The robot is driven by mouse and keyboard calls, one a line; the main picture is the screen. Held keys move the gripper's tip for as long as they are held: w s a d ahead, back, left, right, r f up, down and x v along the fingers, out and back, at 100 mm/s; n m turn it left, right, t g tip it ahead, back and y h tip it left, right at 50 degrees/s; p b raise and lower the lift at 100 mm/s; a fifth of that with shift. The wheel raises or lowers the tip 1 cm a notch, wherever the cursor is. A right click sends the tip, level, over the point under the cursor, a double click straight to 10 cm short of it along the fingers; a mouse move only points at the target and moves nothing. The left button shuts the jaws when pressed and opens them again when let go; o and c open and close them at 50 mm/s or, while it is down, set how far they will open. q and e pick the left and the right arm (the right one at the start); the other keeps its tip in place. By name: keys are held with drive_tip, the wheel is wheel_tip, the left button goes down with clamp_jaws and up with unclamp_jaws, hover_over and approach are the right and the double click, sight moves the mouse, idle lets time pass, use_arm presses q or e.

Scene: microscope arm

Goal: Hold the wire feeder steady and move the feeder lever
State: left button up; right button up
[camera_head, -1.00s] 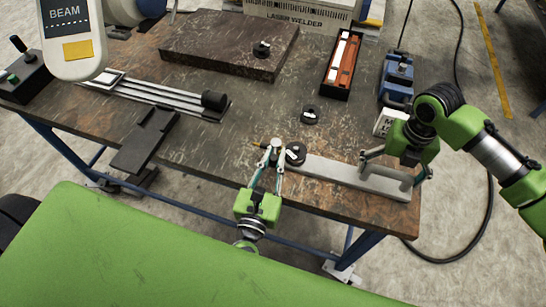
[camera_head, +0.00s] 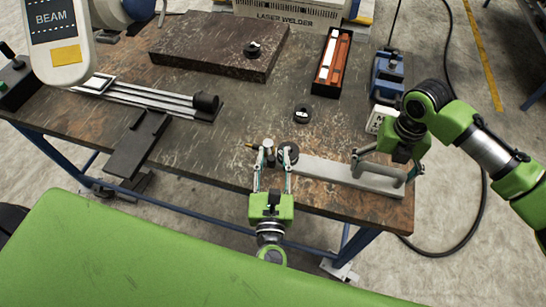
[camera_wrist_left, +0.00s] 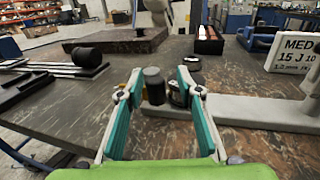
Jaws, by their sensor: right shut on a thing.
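The wire feeder (camera_head: 325,171) is a long pale grey bar on the table's front edge, with a raised handle at its right end. At its left end stand a small upright grey knob (camera_head: 267,144), a dark round spool (camera_head: 288,151) and a short yellow-tipped piece; which part is the lever I cannot tell. My left gripper (camera_head: 272,152) is open at this end, its fingers spread. In the left wrist view the knob (camera_wrist_left: 154,86) stands between the open fingers (camera_wrist_left: 158,92), apart from the left one. My right gripper (camera_head: 385,171) is shut on the handle (camera_head: 376,182).
A dark stone slab (camera_head: 220,45), a red tray (camera_head: 332,62) and a blue device (camera_head: 387,75) lie farther back. A loose black spool (camera_head: 302,113) lies behind the feeder. Rails (camera_head: 150,95) and a hanging BEAM panel (camera_head: 60,40) are at left.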

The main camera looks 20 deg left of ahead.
use_arm(q)
drive_tip(key=shift+s, duration=0.1)
use_arm(e)
drive_tip(key=shift+w+r, duration=0.1)
use_arm(q)
drive_tip(key=v, duration=1.1)
drive_tip(key=shift+s, duration=0.4)
drive_tip(key=shift+d, duration=0.15)
use_arm(e)
drive_tip(key=o, duration=1.6)
drive_tip(key=shift+o, duration=0.2)
drive_tip(key=shift+r, duration=0.1)
